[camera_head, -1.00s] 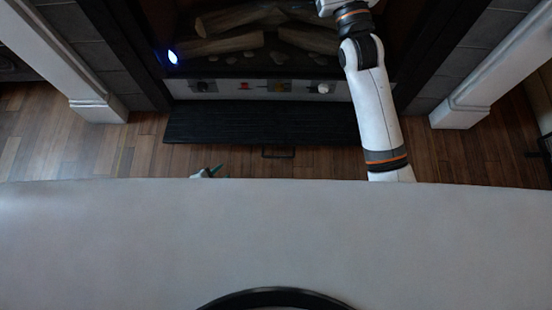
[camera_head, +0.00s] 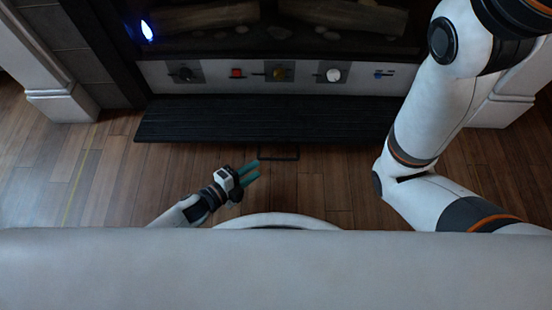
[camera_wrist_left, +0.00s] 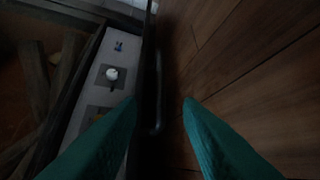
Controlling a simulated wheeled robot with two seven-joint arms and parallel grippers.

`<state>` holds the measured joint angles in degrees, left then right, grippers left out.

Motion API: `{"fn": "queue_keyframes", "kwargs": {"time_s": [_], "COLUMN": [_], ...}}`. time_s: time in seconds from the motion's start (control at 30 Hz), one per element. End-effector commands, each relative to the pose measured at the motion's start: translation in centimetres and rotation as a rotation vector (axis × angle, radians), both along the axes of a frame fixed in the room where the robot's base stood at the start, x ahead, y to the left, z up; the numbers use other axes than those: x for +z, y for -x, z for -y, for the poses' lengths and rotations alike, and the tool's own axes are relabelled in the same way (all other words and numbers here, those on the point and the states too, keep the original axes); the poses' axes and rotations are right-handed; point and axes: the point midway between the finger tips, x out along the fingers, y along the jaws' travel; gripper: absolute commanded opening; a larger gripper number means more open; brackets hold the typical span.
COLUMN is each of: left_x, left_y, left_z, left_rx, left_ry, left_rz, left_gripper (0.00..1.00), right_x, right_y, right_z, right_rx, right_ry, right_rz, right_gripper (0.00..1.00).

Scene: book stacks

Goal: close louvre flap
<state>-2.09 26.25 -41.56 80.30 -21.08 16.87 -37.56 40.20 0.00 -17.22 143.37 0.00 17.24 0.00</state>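The louvre flap (camera_head: 240,124) is a long black slatted panel. It hangs open, folded out below the control strip at the fireplace front. Its dark bar handle (camera_head: 278,154) sticks out from the middle of its front edge. My left gripper (camera_head: 257,171), with teal fingers, is open and empty just left of the handle, above the floor in the picture. In the left wrist view the fingers (camera_wrist_left: 160,99) are spread, with the dark handle (camera_wrist_left: 158,95) showing between and beyond them; contact cannot be told. My right gripper is outside the views.
The control strip (camera_head: 300,74) carries several knobs and buttons, including a white knob (camera_head: 333,75) and a red button (camera_head: 237,73). Logs (camera_head: 340,20) lie in the fireplace above. A blue-white light (camera_head: 147,31) glows at left. Wooden floor (camera_head: 320,190) is free before the flap.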

Motion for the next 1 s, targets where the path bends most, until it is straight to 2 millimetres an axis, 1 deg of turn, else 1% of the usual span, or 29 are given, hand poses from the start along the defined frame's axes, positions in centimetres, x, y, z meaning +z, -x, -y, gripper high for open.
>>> {"fn": "queue_keyframes", "kwargs": {"time_s": [0.03,0.2,0.4,0.5,0.7,0.93,1.0], "left_x": [-0.6,-1.7,-2.5,-2.7,-2.7,-2.6,-2.7], "left_y": [-0.8,-3.1,-5.4,-6.1,-6.7,-6.7,-6.7], "left_z": [0.8,3.2,5.7,6.5,7.1,7.1,7.1], "left_rx": [0.0,0.001,0.001,0.001,0.003,0.003,0.002], "left_ry": [0.002,0.001,0.0,0.0,0.0,-0.001,-0.001], "left_rz": [0.003,0.003,0.001,0.001,-0.002,-0.003,-0.003], "left_gripper": [0.33,0.33,0.33,0.33,0.33,0.33,0.21], "right_x": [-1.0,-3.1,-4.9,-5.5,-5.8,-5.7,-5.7], "right_y": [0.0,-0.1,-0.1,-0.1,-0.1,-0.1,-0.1], "right_z": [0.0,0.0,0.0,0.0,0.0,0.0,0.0], "right_rx": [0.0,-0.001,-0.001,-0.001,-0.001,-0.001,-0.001], "right_ry": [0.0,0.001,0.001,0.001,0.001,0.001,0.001], "right_rz": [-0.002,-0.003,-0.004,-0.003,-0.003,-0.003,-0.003], "right_gripper": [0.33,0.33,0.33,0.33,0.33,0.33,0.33]}}
